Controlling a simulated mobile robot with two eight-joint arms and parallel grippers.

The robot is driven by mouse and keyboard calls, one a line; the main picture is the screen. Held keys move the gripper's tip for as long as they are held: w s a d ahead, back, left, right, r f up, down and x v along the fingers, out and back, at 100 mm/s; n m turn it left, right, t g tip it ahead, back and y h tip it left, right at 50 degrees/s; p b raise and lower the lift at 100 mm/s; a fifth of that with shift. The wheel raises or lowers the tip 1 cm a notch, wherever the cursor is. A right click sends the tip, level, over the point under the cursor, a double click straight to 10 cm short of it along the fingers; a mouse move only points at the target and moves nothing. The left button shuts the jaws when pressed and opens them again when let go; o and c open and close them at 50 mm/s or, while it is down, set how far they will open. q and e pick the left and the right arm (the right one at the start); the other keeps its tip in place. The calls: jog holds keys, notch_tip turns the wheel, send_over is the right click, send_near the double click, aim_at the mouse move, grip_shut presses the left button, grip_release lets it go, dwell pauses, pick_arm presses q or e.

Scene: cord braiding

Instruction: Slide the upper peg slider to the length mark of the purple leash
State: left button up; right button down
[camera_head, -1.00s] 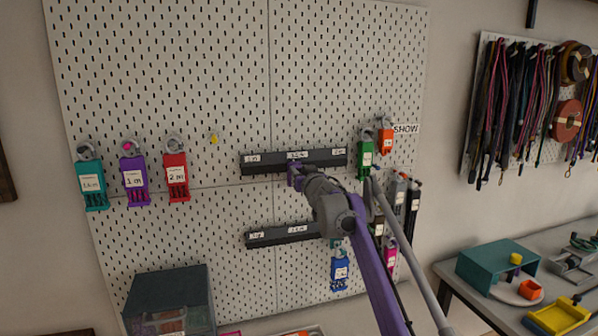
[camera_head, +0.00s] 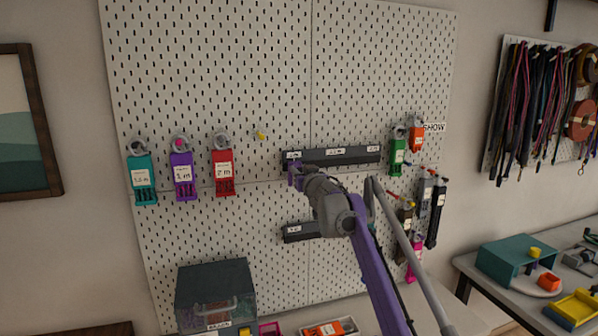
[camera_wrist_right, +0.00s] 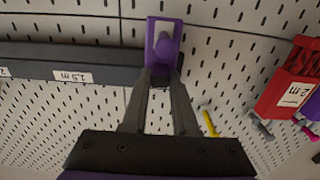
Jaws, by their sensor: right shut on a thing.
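The upper rail (camera_head: 350,157) is a dark bar on the pegboard with white marks at its left, middle and right. The purple upper slider (camera_wrist_right: 178,38), with a round knob, is at one end of that rail in the wrist view, and the 1.5 m mark lies off to its left there. In the head view it is below the left mark (camera_head: 294,155). My right gripper (camera_head: 298,178) is shut on the slider's knob; its fingers (camera_wrist_right: 162,72) partly cover it. The purple leash tag (camera_head: 183,176) hangs on the left and reads 1 m. My left gripper is not in view.
A teal tag (camera_head: 142,182) and a red 2 m tag (camera_head: 223,175) hang beside the purple one. A yellow peg (camera_head: 261,136) sticks out left of the rail. The lower rail (camera_head: 300,232) is partly hidden by my arm. Green (camera_head: 398,152) and orange (camera_head: 416,138) tags hang right.

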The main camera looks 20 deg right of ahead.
jog(key=shift+a, duration=0.2)
dwell(0.3)
jog(key=c, duration=1)
grip_release()
jog(key=o, duration=0.3)
jog(key=shift+a, duration=0.2)
jog(key=shift+d, duration=0.1)
